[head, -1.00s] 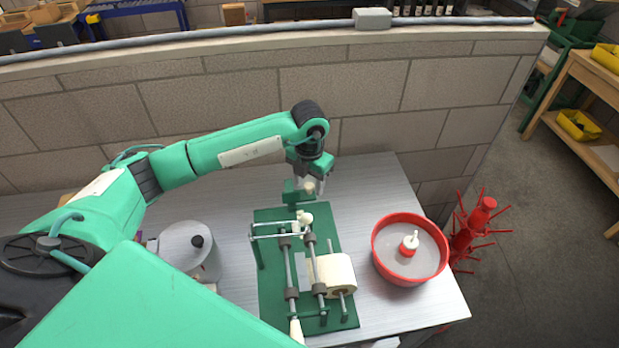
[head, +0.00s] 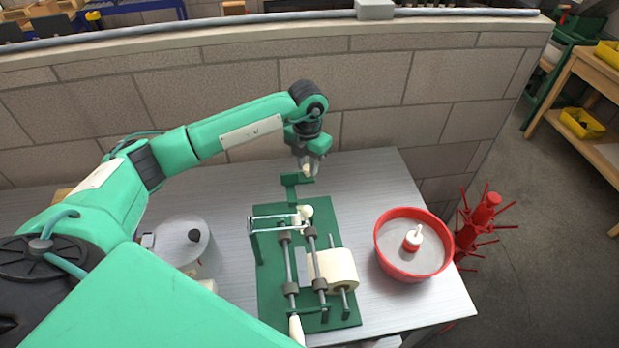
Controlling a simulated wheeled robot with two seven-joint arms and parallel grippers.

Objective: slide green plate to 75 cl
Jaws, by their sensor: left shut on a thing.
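The green plate (head: 291,187) is a small upright piece at the far end of a green labelling stand (head: 268,283), apart from the stand's rollers. A pale knob (head: 307,170) sits at its top right. My left gripper (head: 311,167) points down over this end and is shut on the knob, with its fingers partly hiding it. A 75 cl mark cannot be made out in this view. My right gripper is out of the picture.
A label roll (head: 334,268) sits on the stand. A red bowl (head: 385,258) with a small red-and-white bottle stands to its right, a grey metal pot (head: 183,243) to its left. A block wall (head: 365,95) closes the bench's back. A red rack (head: 482,225) stands beyond the right edge.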

